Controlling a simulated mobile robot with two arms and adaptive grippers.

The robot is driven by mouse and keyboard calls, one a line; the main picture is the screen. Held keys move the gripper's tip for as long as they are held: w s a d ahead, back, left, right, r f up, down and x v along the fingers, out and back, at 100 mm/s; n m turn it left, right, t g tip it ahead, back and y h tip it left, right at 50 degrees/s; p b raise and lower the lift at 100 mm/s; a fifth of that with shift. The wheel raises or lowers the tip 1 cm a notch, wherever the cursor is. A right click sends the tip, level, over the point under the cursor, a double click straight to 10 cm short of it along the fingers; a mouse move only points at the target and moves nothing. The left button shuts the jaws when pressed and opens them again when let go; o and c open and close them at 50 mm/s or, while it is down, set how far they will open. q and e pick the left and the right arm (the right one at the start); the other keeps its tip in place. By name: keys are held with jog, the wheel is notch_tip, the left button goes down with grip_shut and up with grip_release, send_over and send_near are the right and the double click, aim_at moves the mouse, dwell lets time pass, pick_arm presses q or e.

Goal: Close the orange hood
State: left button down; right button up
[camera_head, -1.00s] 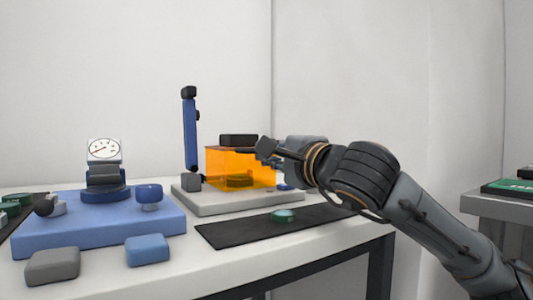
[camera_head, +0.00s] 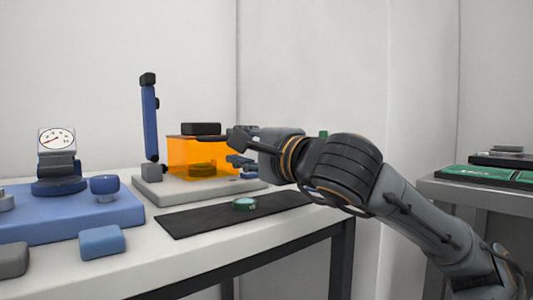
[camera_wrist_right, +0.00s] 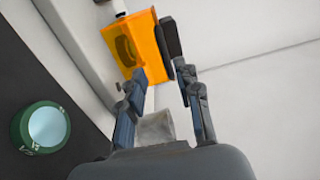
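The orange see-through hood (camera_head: 190,158) is down over the grey base plate, with a round dark part visible through it. I cannot tell whether its lower edge fully meets the plate. A black block (camera_head: 201,129) is on its top; it also shows in the right wrist view (camera_wrist_right: 170,38). My right gripper (camera_head: 238,141) is at the hood's right side, overlapping its upper right edge in the head view. My left gripper is not in view.
A blue post (camera_head: 150,120) stands left of the hood on the grey base plate (camera_head: 180,196). A black mat (camera_head: 195,217) with a green round piece (camera_head: 245,204) lies in front. A dial gauge (camera_head: 57,140) stands at left. Another table (camera_head: 450,188) is at right.

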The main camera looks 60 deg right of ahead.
jog(key=v, duration=0.8)
jog(key=shift+s+a+f, duration=0.1)
jog(key=shift+s+a, duration=0.1)
jog(key=shift+s, duration=0.15)
